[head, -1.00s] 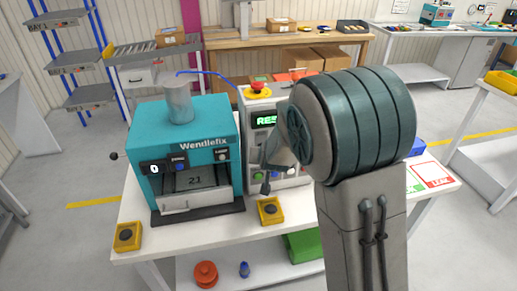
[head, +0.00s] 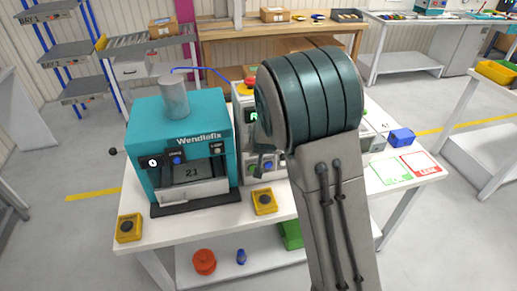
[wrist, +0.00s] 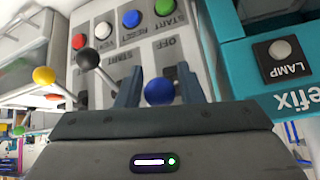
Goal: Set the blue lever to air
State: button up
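In the wrist view a blue ball knob (wrist: 158,92), which looks like the blue lever's end, stands out from a grey control panel (wrist: 205,50). My gripper (wrist: 160,78) is open, with one finger on each side of the knob. I cannot tell if either finger touches it. A lever with a black ball (wrist: 88,55) is left of the fingers. The panel's lettering appears upside down, with OFF above the blue knob; no air mark is readable. In the head view my arm covers most of the grey panel unit (head: 243,100), and the blue lever is hidden.
A teal Wendlefix press (head: 180,130) stands close beside the panel; its LAMP button (wrist: 280,49) shows in the wrist view. Panel buttons include a green one (wrist: 164,7). A yellow ball knob (wrist: 43,75) is farther left. A yellow button box (head: 264,202) sits at the table's front.

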jog(key=shift+o, duration=0.6)
jog(key=shift+s+a+r, duration=0.1)
jog(key=shift+r, duration=0.05)
jog(key=p+v, duration=0.3)
jog(key=v, duration=1)
jog(key=shift+s+r, duration=0.15)
dwell(0.4)
